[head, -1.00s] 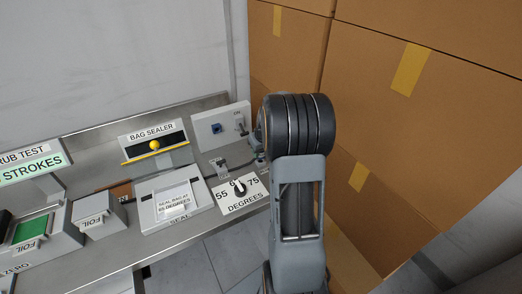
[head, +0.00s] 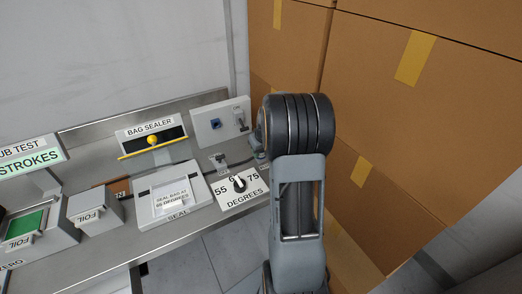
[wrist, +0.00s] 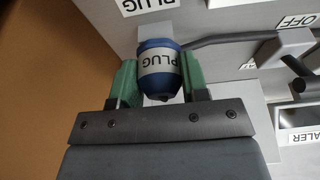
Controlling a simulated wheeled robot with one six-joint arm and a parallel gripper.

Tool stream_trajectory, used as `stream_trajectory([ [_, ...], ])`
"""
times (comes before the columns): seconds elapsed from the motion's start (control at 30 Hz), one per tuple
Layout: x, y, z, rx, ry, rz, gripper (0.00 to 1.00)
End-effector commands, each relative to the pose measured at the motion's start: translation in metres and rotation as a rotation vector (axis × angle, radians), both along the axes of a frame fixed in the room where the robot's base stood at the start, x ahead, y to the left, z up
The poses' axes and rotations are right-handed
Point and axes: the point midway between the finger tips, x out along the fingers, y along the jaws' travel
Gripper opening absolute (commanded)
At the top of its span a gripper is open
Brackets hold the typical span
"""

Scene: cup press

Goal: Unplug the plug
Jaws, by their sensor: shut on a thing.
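The plug (wrist: 158,72) is a dark blue, rounded body with a white band lettered PLUG, in the wrist view. My gripper (wrist: 156,84) is shut on it, with a green finger on each side. A pale grey plate (wrist: 156,32) shows behind the plug; whether the plug is seated there or clear of it cannot be told. A dark grey cable or bar (wrist: 225,39) runs right from beside the plug. In the head view my arm hides most of the gripper, and I cannot make out the plug in it.
The degrees dial (head: 239,185) and bag sealer (head: 151,140) are left of my arm. Stacked cardboard boxes (head: 390,120) stand close on the right. Bare floor shows before the bench.

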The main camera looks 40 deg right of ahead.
Motion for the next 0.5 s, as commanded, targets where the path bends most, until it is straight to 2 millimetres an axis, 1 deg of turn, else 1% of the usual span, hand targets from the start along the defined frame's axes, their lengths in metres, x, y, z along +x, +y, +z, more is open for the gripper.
stream_trajectory([
  [0.1, -0.0001, 0.0000, -0.0042, 0.000, 0.000, 0.000, 0.13],
  [0.13, 0.0000, 0.0000, -0.0038, 0.000, 0.000, 0.000, 0.42],
  [0.43, 0.0000, 0.0000, -0.0028, 0.000, 0.000, 0.000, 0.71],
  [0.5, 0.0000, 0.0000, -0.0028, 0.000, 0.000, 0.000, 0.71],
])
